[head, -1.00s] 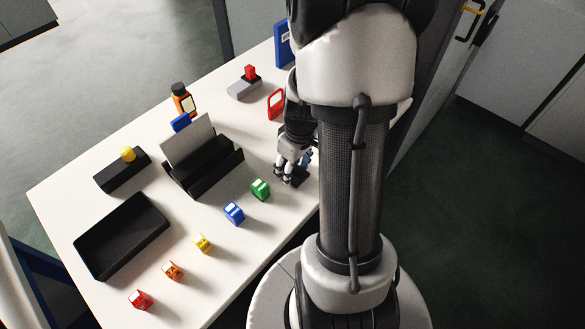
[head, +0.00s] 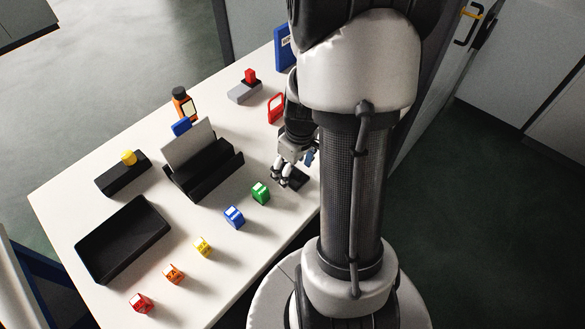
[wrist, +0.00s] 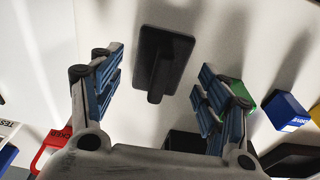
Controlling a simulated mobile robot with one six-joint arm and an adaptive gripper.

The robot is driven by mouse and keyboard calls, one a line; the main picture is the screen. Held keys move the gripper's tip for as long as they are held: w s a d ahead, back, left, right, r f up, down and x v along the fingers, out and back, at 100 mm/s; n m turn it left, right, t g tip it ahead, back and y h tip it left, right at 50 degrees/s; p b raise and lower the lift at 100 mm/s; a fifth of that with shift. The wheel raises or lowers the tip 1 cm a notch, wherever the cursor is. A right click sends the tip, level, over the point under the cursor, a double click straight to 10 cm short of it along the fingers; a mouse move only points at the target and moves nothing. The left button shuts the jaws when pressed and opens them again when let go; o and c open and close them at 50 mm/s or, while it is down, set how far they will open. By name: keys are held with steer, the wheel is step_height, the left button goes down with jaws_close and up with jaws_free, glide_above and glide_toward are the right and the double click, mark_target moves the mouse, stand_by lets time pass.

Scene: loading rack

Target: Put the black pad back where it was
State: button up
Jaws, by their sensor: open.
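The black pad (wrist: 162,58) has a flat rectangular plate and a stubby grip. It lies on the white table between my fingers in the wrist view, with clear gaps on both sides. In the head view the pad (head: 298,178) shows just right of the fingertips, near the table's right edge, partly hidden by my gripper. My gripper (wrist: 157,85) is open, with blue finger pads, and holds nothing. In the head view my gripper (head: 284,178) is close beside the pad, beyond the green block (head: 260,193).
A blue block (head: 234,217), a yellow, an orange and a red block line the front edge. A black holder (head: 205,180) with a grey panel and an empty black tray (head: 120,240) stand left. A red frame (head: 275,107) stands behind my gripper.

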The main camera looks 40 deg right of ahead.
mark_target(296, 172)
step_height(296, 172, up, 11)
steer(key=s+p, duration=0.1)
steer(key=p, duration=0.3)
steer(key=shift+s, duration=0.2)
steer(key=shift+f, duration=0.1)
